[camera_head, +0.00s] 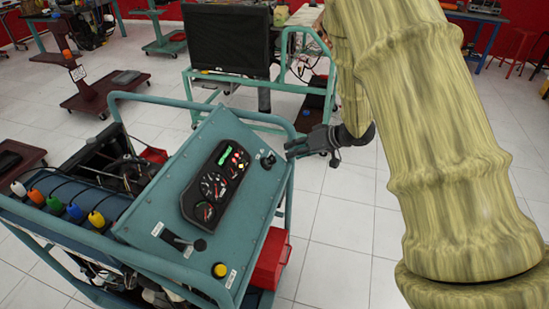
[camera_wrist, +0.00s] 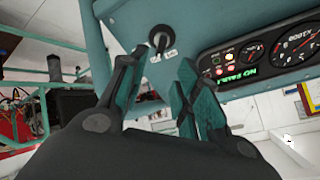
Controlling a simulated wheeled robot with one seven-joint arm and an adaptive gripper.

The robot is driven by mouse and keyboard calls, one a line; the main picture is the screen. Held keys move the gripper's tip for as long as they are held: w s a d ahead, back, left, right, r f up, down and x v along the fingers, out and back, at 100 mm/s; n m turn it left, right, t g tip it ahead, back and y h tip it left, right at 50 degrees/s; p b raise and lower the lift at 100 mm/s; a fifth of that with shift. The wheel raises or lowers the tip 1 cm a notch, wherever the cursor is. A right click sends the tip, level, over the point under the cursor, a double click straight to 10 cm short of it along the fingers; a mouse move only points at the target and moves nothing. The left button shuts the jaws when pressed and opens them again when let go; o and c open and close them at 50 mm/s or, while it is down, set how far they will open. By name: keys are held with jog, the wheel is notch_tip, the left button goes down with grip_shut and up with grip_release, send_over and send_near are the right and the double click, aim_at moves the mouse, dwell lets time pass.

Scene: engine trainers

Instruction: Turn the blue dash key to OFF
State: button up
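The dash key (camera_head: 268,159) is a small dark switch at the upper right of the teal-blue sloping panel (camera_head: 150,215). In the wrist view the key (camera_wrist: 159,38) shows dark with a grey stem, with small white labels beside it that are too small to read. My gripper (camera_head: 291,150) is just right of the key in the head view. In the wrist view my gripper (camera_wrist: 163,60) is open, its two fingers parted either side of the key's line. I see no finger contact with the key.
A black gauge cluster (camera_head: 217,182) with lit green and red indicators sits left of the key. A yellow button (camera_head: 220,270) and a black lever (camera_head: 186,242) are lower on the panel. Teal frame rails surround the stand. Another trainer with a black screen (camera_head: 228,40) stands behind.

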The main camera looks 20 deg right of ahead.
aim_at(274, 156)
jog(key=p+x, duration=0.2)
jog(key=x, duration=0.8)
jog(key=shift+w+a+f, duration=0.1)
jog(key=shift+a+f, duration=0.05)
jog(key=shift+a, duration=0.1)
grip_shut()
